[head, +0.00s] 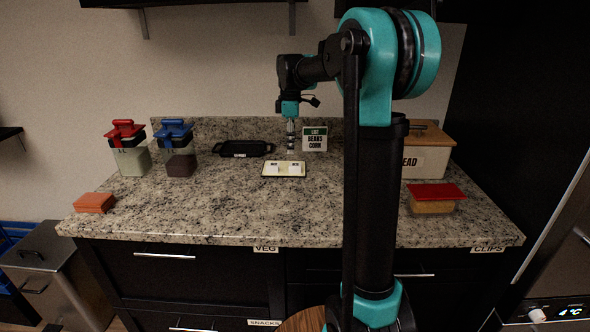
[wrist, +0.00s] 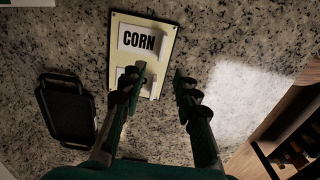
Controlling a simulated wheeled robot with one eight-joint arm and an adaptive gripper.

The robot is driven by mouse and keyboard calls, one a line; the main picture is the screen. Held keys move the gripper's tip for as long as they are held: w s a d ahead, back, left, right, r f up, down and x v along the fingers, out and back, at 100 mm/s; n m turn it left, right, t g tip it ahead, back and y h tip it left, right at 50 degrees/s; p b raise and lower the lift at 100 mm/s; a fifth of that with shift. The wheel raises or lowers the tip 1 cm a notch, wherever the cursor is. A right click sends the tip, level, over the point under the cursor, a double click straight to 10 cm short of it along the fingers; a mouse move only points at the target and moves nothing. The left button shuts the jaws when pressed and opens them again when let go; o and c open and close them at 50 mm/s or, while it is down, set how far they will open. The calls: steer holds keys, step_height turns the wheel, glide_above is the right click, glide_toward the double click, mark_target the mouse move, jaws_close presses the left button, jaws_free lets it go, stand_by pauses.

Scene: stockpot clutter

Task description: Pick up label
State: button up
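A white label reading CORN (wrist: 139,40) lies on a cream board (wrist: 155,72) with a dark edge. A second label (wrist: 126,71) lies below it in the wrist view, its text mostly hidden by my left finger. In the head view the board (head: 284,175) lies on the counter with two small white labels on it. My gripper (wrist: 160,80) is open and empty, with its left finger over the board's lower part and its right finger over bare granite. In the head view my gripper (head: 291,135) points down, above or just behind the board.
A black tray (head: 243,149) lies left of the board. A sign reading LIST, BEANS, CORN (head: 314,139) stands behind. Red-lidded (head: 131,155) and blue-lidded (head: 180,160) jars stand at left. A bread box (head: 428,158) and red-lidded tub (head: 433,205) stand right. The counter's front middle is clear.

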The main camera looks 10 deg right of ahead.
mark_target(292, 164)
step_height(292, 164, down, 8)
steer(key=shift+f, duration=0.1)
stand_by(0.4)
jaws_close()
